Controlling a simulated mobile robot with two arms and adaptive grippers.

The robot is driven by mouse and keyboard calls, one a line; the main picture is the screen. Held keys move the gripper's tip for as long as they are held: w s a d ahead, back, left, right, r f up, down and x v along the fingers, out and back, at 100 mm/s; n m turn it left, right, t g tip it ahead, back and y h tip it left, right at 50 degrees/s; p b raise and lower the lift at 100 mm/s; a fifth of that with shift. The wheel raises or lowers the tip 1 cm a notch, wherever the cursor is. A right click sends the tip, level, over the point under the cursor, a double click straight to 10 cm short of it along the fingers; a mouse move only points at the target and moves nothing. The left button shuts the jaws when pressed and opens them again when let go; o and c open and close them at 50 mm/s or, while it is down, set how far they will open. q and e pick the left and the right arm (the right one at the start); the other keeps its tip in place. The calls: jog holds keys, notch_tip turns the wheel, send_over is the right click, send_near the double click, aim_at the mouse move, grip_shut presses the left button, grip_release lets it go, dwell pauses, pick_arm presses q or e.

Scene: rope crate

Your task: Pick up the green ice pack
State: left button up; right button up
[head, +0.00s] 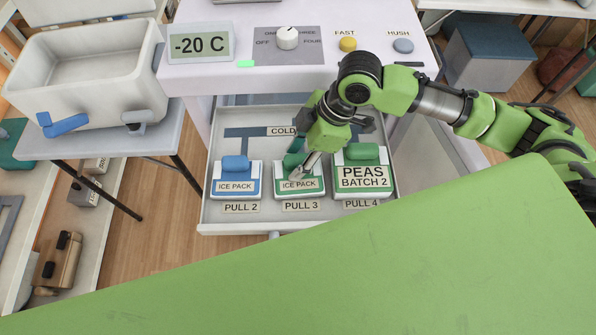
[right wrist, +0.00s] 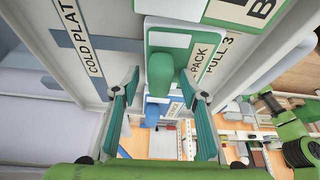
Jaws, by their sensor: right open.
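The green ice pack (head: 299,185) is a white block with a green edge, a green grip and an "ICE PACK" label. It lies in the middle of the open drawer (head: 220,213), behind the "PULL 3" label. My right gripper (head: 303,166) is over it and partly covers its grip. In the right wrist view the right gripper (right wrist: 160,82) is open, with one teal finger on each side of the green ice pack's grip (right wrist: 160,70). I cannot tell whether the fingers touch it. My left gripper is not in view.
A blue ice pack (head: 236,183) lies to the left and a green "PEAS BATCH 2" pack (head: 361,176) close to the right. The white cabinet front (head: 290,75) with knob and buttons stands behind. An open white cooler (head: 85,80) stands on a side table at left.

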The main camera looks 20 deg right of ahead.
grip_shut()
jog(key=shift+r, duration=0.2)
notch_tip(320, 180, up, 10)
jog(key=shift+f, duration=0.1)
